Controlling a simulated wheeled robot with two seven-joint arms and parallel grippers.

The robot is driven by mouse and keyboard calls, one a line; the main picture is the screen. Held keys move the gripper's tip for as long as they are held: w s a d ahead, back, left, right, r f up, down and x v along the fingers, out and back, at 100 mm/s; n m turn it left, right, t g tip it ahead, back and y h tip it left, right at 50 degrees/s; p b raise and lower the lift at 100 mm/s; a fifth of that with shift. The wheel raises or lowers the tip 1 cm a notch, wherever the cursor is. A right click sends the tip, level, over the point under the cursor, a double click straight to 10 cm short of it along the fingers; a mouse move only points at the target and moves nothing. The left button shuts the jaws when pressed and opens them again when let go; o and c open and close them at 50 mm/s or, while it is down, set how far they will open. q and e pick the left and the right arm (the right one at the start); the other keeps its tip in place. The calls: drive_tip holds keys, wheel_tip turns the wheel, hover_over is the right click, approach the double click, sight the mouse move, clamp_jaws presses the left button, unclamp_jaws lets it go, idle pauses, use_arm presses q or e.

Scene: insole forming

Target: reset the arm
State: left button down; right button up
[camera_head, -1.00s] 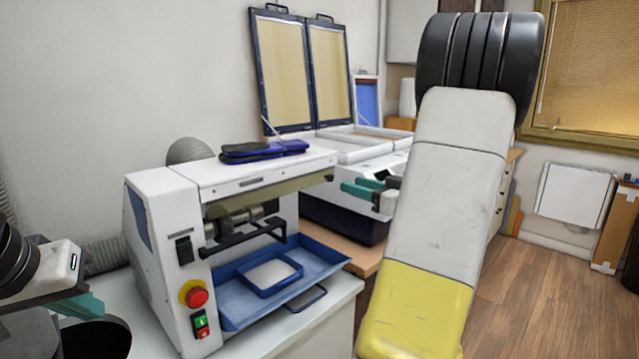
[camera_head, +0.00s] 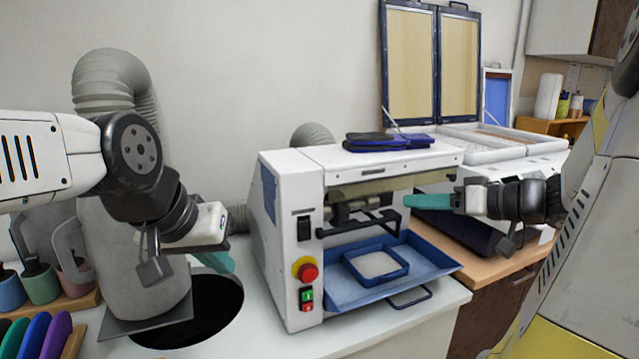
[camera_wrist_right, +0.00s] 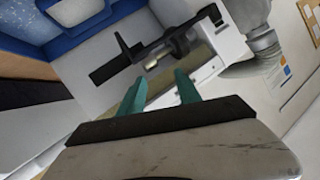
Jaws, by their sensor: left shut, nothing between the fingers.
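My left gripper (camera_head: 222,264), with teal fingers, is shut and empty. It points down to the right, above the dark round hole in the white worktop and left of the press. My right gripper (camera_head: 412,201) reaches in from the right, with its teal fingertips in front of the press's upper opening. In the right wrist view its two fingers (camera_wrist_right: 161,84) stand apart with nothing between them, facing the press's dark bar (camera_wrist_right: 125,62). I cannot tell whether they touch the press.
The white press (camera_head: 290,215) has a blue tray (camera_head: 432,262) holding a small blue frame. Blue insoles (camera_head: 388,142) lie on top. A box machine with raised lid panels (camera_head: 410,65) stands behind. Cups (camera_head: 40,286) and colored insoles (camera_head: 35,335) stand at left.

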drive_tip(key=s+a+f+m+g+h, duration=0.1)
drive_tip(key=s+a+m+g+h, duration=0.1)
drive_tip(key=s+a+h, duration=0.2)
drive_tip(key=s+a+f+m+g+h, duration=0.1)
drive_tip(key=s+a+h, duration=0.3)
drive_tip(key=s, duration=0.6)
drive_tip(key=shift+s+f+m+g+h, duration=0.3)
drive_tip(key=shift+s+f+m+g, duration=0.1)
drive_tip(key=shift+f+m, duration=0.1)
